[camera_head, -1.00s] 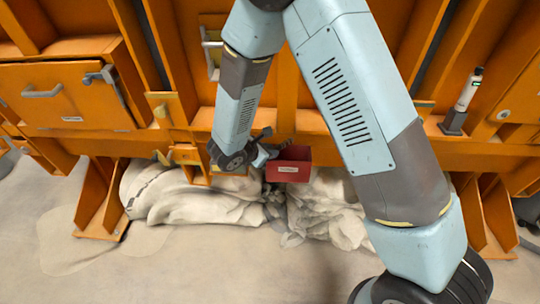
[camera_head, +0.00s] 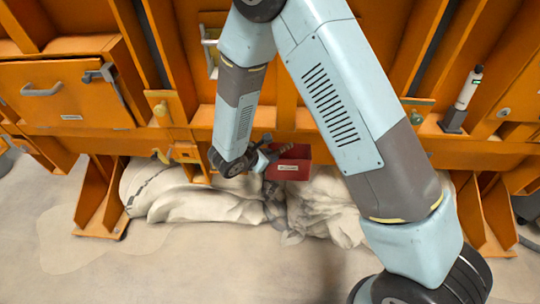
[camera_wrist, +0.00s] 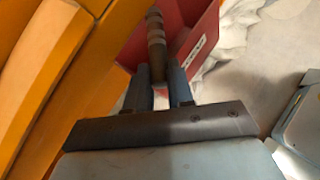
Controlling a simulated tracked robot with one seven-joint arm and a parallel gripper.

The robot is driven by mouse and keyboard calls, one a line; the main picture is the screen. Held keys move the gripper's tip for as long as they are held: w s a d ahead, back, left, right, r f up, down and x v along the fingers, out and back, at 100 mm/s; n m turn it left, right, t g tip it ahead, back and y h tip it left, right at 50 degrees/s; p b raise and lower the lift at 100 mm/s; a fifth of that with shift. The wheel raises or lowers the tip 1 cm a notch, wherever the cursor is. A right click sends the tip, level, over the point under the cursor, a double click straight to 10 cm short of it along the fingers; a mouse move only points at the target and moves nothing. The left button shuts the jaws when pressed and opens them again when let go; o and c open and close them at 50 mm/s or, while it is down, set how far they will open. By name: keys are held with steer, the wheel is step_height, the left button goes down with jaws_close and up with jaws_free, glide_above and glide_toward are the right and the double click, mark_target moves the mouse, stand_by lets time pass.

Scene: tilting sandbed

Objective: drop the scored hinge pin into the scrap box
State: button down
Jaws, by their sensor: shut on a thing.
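The hinge pin (camera_wrist: 156,45) is a dark brown, stepped rod. In the wrist view it sticks out from between the two fingers of my gripper (camera_wrist: 160,84), which is shut on it. The pin's outer end shows in front of the red scrap box (camera_wrist: 196,22). In the head view the red box (camera_head: 290,172) hangs low in front of the orange frame, with a pale label on its face. My gripper (camera_head: 268,156) is at the box's left side, and the pin (camera_head: 282,150) reaches over its opening. The scoring on the pin is too small to tell.
Orange beams (camera_head: 330,150) stand close behind and beside the box. Pale crumpled sacking (camera_head: 200,200) lies on the floor below. A white cylindrical device (camera_head: 468,90) stands on the frame at the right. The floor in front is clear.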

steer(key=c, duration=1)
jaws_free()
steer(key=shift+r, duration=0.15)
steer(key=r+v, duration=0.1)
steer(key=v, duration=1.2)
steer(key=s+d+r+m+g, duration=0.1)
steer(key=d+r+m+g, duration=0.2)
steer(key=d+r+m, duration=0.55)
steer(key=s+d+r+m+g, duration=0.1)
steer(key=d+r+m+g, duration=0.35)
steer(key=d, duration=0.75)
steer(key=s+d+r+m+t+y, duration=0.1)
steer(key=s+d+r+m+y, duration=0.1)
steer(key=s+d+r+m, duration=0.2)
steer(key=s+d+r+m+t+y, duration=0.1)
steer(key=s+d+r+m+y, duration=0.1)
steer(key=s+d+r+m, duration=0.2)
steer(key=s+d+r+m+t+y, duration=0.2)
steer(key=s+d+r+m+y, duration=0.1)
steer(key=s, duration=0.4)
steer(key=shift+d+r+m, duration=0.25)
steer(key=shift+r, duration=0.25)
steer(key=shift+d+r+m, duration=0.25)
steer(key=shift+r, duration=0.3)
